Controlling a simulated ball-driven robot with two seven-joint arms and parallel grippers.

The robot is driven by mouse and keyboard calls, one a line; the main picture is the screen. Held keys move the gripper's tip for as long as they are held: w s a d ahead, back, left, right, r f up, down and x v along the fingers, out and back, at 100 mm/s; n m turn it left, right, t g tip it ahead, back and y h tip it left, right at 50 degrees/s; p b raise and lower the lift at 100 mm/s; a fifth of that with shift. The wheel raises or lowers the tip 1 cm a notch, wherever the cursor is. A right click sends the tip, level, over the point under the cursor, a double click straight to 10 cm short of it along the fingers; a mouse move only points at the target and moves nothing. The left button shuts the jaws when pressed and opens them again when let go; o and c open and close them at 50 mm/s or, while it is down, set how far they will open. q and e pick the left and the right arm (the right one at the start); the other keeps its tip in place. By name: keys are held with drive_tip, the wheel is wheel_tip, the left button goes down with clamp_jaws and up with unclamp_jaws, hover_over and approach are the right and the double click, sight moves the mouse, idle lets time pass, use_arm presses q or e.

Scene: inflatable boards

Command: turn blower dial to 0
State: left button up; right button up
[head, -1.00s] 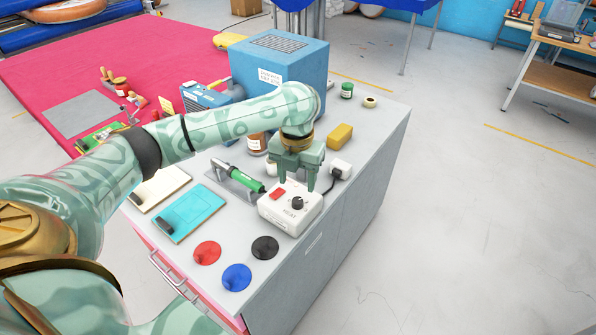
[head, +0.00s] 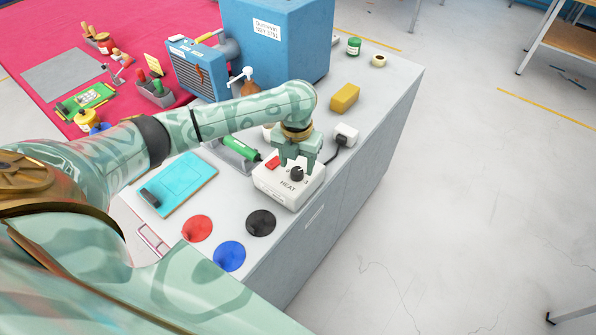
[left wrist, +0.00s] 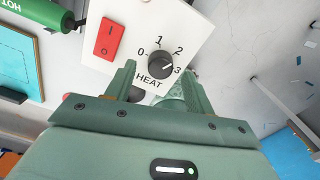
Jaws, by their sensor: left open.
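The white control box (head: 276,186) sits on the grey bench top near its right edge. It carries a black dial (head: 297,173) marked HEAT and a red switch (head: 272,162). In the left wrist view the dial (left wrist: 160,66) has the marks 0, 1, 2 and 3 around it, and its pointer seems to face 3. My left gripper (head: 297,164) is open and points down just above the dial. In the left wrist view its two fingers (left wrist: 158,84) stand on either side of the dial, apart from it as far as I can tell. My right gripper is out of view.
A green-handled hot tool (head: 245,151) lies beside the box, with a black plug (head: 343,138) behind it. A yellow block (head: 345,97), a teal board (head: 180,185) and red, blue and black discs (head: 229,256) lie around. A large blue machine (head: 275,45) stands behind.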

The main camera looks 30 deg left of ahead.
use_arm(q)
drive_tip(key=shift+f, duration=1.2)
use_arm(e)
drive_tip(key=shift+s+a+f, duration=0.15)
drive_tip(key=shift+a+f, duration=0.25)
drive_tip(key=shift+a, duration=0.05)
use_arm(q)
drive_tip(key=c, duration=1)
drive_tip(key=shift+o, duration=0.2)
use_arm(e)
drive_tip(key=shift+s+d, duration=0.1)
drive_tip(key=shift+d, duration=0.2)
use_arm(q)
drive_tip(key=shift+r, duration=0.1)
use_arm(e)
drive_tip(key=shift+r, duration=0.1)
